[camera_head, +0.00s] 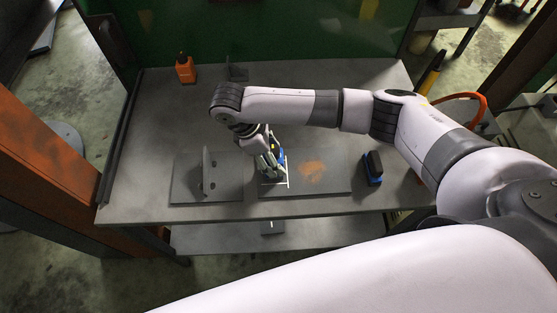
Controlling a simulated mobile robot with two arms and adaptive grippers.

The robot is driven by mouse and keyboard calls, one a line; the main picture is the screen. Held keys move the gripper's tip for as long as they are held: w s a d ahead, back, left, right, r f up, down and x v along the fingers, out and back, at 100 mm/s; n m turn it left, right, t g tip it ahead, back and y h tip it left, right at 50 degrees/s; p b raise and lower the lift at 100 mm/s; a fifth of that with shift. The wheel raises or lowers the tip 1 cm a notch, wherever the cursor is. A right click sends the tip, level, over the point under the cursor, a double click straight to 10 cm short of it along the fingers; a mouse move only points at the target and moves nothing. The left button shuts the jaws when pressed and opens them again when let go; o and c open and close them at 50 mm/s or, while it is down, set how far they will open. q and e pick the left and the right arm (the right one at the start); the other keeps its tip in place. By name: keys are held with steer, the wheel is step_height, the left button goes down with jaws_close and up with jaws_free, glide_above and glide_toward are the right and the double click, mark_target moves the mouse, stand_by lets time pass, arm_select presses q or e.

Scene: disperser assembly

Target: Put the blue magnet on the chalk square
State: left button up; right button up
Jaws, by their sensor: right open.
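A blue piece, seemingly the blue magnet (281,157), stands at the left part of a flat grey plate (335,184) on the table. My right gripper (271,170) points down over it and hides much of it. The jaws are open around or right beside the blue piece; I cannot tell which. White lines of the chalk square (275,184) show on the plate just below the gripper. The magnet appears to be at the square, but its base is hidden. My left gripper is out of view.
A black block with blue sides (373,168) stands at the plate's right edge. A grey angled bracket (208,175) on a plate is to the left. An orange patch (312,171) marks the plate.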

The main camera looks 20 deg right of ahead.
steer(key=s+v, duration=0.1)
steer(key=v, duration=0.7)
steer(key=shift+w+r, duration=0.25)
steer(key=shift+w, duration=0.3)
steer(key=shift+a, duration=0.1)
